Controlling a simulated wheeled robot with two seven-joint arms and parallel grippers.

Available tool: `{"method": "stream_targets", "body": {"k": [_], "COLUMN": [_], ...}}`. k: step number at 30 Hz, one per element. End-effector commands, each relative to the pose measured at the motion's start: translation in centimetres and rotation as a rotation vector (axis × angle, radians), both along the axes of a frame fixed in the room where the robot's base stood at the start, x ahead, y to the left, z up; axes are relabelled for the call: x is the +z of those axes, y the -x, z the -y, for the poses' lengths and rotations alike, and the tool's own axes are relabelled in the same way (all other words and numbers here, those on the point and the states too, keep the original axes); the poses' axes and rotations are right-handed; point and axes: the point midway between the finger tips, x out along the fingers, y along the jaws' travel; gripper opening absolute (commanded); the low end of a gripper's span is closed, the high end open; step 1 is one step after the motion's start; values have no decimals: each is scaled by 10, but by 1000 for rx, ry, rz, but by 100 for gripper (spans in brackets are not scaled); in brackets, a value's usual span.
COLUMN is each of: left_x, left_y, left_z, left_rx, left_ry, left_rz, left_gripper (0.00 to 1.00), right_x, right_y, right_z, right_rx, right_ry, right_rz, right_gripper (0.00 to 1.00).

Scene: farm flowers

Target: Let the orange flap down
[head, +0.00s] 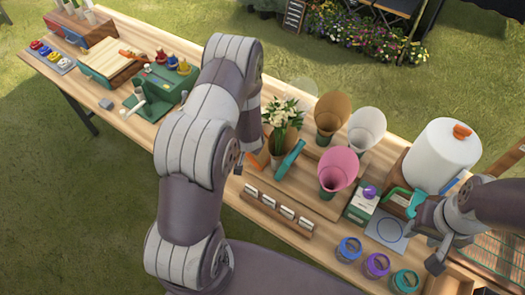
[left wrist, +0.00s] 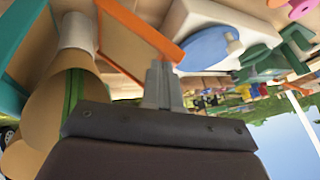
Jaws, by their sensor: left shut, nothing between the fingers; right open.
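The orange flap (head: 254,161) stands tilted beside the brown paper cone with white flowers (head: 284,112); a teal flap (head: 290,158) is on the cone's other side. In the left wrist view the orange flap (left wrist: 140,29) shows as a slanted orange edge, with the brown cone (left wrist: 65,95) and a teal edge (left wrist: 22,38) to its left. My left gripper (left wrist: 163,68) is shut and empty, its tips close to the orange edge; I cannot tell if they touch. In the head view it is mostly hidden by my left arm. My right gripper (head: 420,236) is open and empty at right.
A pink cone (head: 338,168), another brown cone (head: 331,112) and a white cone (head: 367,127) stand nearby. A wooden rack (head: 277,212) lies in front. Jars (head: 377,265) and a large white container (head: 440,155) are right; a green device (head: 168,85) is left.

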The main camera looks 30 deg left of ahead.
Motion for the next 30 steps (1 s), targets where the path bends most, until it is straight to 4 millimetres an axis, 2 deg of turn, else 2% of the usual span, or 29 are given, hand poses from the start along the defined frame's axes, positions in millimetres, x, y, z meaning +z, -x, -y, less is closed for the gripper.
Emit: {"method": "stream_targets", "body": {"k": [6,12,30], "left_x": [-8,-11,-10], "left_y": [-2,-2,-2], "left_z": [-15,-21,-23], "left_rx": [2,1,2], "left_ry": [0,1,0], "left_rz": [0,-2,-2], "left_gripper": [0,0,0], "right_x": [-7,-9,-7], "right_y": [0,0,0], "right_z": [0,0,0], "right_rx": [0,0,0], "right_ry": [0,0,0], "right_rz": [0,0,0], "right_gripper": [43,43,43]}}
